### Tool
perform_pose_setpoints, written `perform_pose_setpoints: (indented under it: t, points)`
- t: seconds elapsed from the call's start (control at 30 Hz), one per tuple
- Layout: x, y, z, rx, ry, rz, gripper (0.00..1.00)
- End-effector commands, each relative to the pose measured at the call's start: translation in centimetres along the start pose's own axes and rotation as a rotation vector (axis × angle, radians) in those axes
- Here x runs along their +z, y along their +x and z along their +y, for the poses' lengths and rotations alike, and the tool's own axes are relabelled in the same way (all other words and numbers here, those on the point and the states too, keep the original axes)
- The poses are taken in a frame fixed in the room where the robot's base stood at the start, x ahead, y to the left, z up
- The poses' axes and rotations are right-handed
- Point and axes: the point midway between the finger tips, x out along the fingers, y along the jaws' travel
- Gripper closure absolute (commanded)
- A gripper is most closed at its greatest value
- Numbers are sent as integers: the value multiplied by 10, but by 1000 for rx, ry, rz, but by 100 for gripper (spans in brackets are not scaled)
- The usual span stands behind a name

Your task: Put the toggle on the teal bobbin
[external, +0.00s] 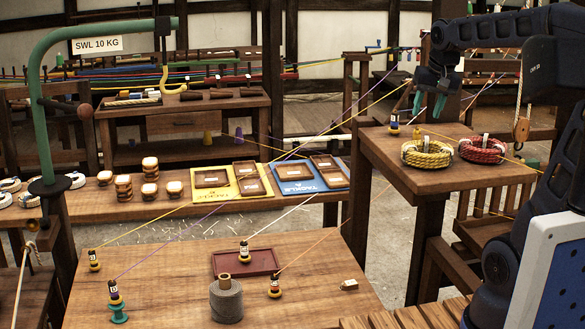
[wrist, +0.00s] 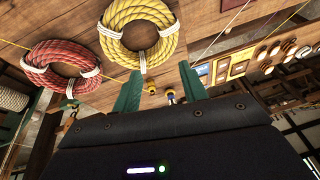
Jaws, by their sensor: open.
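The teal bobbin (external: 119,314) stands at the front left of the front wooden table, just below a dark labelled peg with a yellow collar. A small pale wooden piece (external: 349,285), which looks like the toggle, lies near the table's right side; it is too small to be sure. My gripper (external: 430,104) is high at the upper right, above the raised side table and far from both. Its green fingers are apart and empty, and they also show in the wrist view (wrist: 159,88). I cannot make out the bobbin or the pale piece in the wrist view.
Yellow (external: 427,153) and red (external: 483,149) rope coils lie on the raised side table. A grey twine spool (external: 226,301) and a dark red tray (external: 245,262) stand mid-table. Coloured lines run taut from several pegs. A green hook arm (external: 46,110) rises at left.

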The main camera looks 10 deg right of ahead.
Motion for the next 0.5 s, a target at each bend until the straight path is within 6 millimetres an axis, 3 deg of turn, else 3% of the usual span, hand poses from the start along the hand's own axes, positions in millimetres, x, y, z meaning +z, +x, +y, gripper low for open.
perform_pose_setpoints:
  t: [0.03, 0.2, 0.4, 0.5]
  points:
    - [16, -1, 16, 6, -8, 13, 57]
    - [65, 4, 56, 32, -58, 48, 57]
    - [113, 17, 88, 61, -109, 76, 57]
    - [128, 22, 96, 71, -125, 84, 57]
